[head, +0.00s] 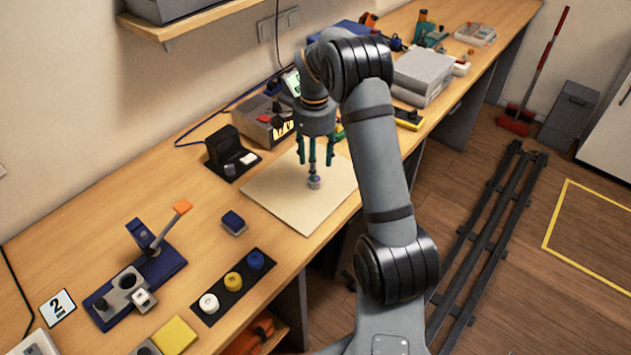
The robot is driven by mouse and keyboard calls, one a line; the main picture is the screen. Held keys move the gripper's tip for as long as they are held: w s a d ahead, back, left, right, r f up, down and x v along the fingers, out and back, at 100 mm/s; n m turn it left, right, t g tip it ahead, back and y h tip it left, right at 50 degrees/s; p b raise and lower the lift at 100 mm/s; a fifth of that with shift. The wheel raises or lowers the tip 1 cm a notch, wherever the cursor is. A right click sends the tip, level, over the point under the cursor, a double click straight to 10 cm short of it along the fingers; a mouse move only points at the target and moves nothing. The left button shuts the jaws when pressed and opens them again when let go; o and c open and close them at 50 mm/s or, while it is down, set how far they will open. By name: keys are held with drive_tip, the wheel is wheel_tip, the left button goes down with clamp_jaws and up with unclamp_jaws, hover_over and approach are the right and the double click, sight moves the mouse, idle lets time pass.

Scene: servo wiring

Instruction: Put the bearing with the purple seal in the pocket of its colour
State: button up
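A small pale bearing with a purple-tinted top (315,182) is on the beige mat (290,205), near its middle. My gripper (314,168) points straight down over it, its teal fingers reaching to just above or at the bearing. The view is too small to tell whether the fingers are touching or gripping it. A black strip (222,300) at the front of the bench holds a white, a yellow and a blue round piece in a row. I cannot make out a purple pocket.
A blue fixture with a lever (165,268) stands left of the strip, and a small dark blue block (234,222) lies between strip and mat. A yellow square (174,336) is at the front. A black stand (228,150) and a box-shaped device (262,122) are behind the mat.

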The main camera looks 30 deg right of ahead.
wheel_tip(320, 180, down, 5)
drive_tip(key=shift+s+a+f+p, duration=0.1)
drive_tip(key=shift+s+a+p, duration=0.05)
drive_tip(key=shift+p, duration=0.55)
clamp_jaws()
idle(0.3)
